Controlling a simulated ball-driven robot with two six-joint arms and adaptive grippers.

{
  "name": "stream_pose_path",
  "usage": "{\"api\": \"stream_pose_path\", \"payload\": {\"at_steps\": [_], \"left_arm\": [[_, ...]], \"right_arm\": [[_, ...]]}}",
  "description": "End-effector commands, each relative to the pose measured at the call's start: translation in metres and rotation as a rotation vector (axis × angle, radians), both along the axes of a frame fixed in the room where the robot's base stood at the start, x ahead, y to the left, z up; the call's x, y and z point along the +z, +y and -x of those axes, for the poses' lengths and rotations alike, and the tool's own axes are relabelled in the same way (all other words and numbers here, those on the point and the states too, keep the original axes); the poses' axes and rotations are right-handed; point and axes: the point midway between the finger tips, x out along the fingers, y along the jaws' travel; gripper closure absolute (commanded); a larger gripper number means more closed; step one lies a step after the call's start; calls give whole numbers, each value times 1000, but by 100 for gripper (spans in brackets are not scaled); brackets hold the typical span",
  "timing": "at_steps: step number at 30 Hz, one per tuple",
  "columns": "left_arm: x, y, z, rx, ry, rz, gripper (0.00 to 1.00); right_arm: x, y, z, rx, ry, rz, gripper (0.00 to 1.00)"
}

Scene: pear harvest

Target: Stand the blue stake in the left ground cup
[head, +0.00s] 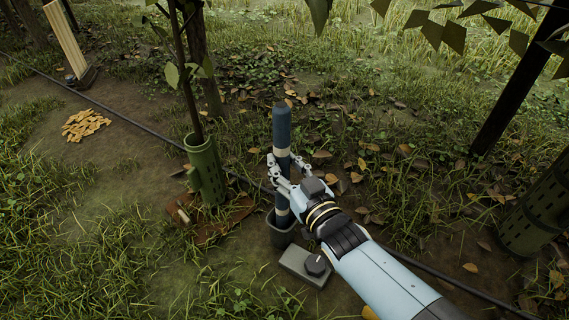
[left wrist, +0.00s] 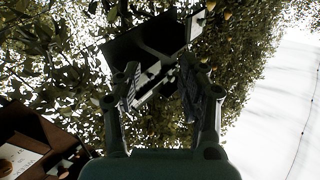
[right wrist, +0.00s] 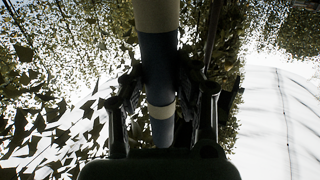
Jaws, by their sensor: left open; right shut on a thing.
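The blue stake (head: 282,130) has pale bands and stands upright. Its lower end goes into the dark ground cup (head: 281,236), whose inside is hidden. My right gripper (head: 285,168) is shut around the middle of the stake. The right wrist view also shows the blue stake (right wrist: 158,60) between the fingers of the right gripper (right wrist: 160,95). My left gripper (left wrist: 158,85) shows only in its own wrist view, open, with no stake between its fingers.
A grey box with a black knob (head: 305,266) lies just in front of the cup. A green trunk guard (head: 205,170) stands left of the stake, another green guard (head: 532,215) at the right. A dark hose (head: 120,112) crosses the ground. Wood chips (head: 84,125) lie at the left.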

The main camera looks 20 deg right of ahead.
Motion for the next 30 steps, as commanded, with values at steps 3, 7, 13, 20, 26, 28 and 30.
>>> {"api": "stream_pose_path", "payload": {"at_steps": [3,7,13,20,26,28,30], "left_arm": [[8,-1,-2,-4,-33,0,59],[17,-2,-3,-8,-63,1,59],[23,-3,-4,-12,-97,0,59],[36,-4,-7,-19,-154,0,59],[49,-6,-7,-25,-203,1,59],[53,-6,-6,-28,-219,0,59],[55,-6,-6,-30,-234,0,59]], "right_arm": [[-1,0,0,0,-1,0,100],[-3,0,0,0,-1,0,100],[-5,0,0,0,-1,0,100],[-8,0,0,0,-1,0,100],[-10,0,0,0,-1,0,100],[-11,0,0,0,-1,0,100],[-12,0,0,0,-1,0,100]]}}
